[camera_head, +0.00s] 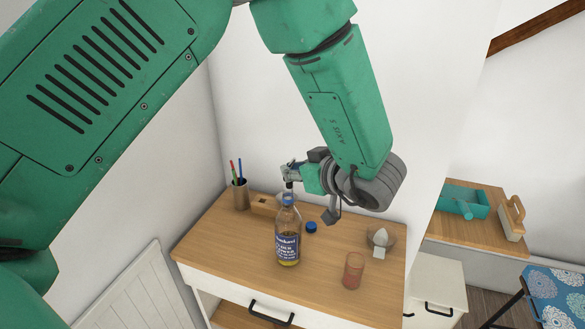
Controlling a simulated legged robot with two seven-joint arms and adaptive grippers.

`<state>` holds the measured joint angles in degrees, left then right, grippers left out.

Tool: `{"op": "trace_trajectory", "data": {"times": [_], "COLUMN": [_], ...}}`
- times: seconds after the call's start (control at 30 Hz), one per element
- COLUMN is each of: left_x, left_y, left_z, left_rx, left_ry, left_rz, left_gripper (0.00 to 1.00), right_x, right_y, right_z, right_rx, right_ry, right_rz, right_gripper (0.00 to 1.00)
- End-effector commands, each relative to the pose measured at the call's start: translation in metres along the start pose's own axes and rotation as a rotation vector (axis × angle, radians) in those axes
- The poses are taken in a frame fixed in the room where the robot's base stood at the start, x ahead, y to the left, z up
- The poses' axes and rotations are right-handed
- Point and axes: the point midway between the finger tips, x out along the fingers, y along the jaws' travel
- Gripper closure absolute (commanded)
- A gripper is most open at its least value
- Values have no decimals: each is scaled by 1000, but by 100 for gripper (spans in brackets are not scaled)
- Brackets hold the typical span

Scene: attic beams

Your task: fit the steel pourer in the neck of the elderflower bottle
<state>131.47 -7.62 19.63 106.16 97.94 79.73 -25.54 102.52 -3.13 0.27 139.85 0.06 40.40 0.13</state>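The elderflower bottle (288,243) stands upright on the wooden top of a dresser. It is clear glass with a dark blue label, a blue band at the neck and yellowish liquid low inside. My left gripper (290,173) is above the bottle's neck, coming from the right side, and seems shut on the steel pourer (289,186). Only the small dark lower part of the pourer shows clearly, directly over the bottle mouth. I cannot tell whether it touches the neck. The gripper hides the rest. My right gripper is out of view.
A blue cap (311,227) lies right of the bottle. A reddish glass (353,271) stands near the front, with a bowl (381,238) behind it. A pen cup (240,195) and a wooden block (264,204) are at back left. The front left of the dresser top (225,249) is clear.

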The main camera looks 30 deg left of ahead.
Motion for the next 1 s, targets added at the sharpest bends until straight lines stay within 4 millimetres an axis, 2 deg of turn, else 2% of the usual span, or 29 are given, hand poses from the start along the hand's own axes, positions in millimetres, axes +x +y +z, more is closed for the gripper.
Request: {"op": "trace_trajectory", "data": {"times": [0.27,1.0], "left_x": [-2,1], "left_y": [0,0], "left_z": [-6,-7], "left_rx": [-1,-3], "left_ry": [-1,-3], "left_rz": [0,-5], "left_gripper": [100,100], "right_x": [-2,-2], "right_y": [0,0], "right_z": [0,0], "right_rx": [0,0], "right_ry": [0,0], "right_rz": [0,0], "right_gripper": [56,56]}}
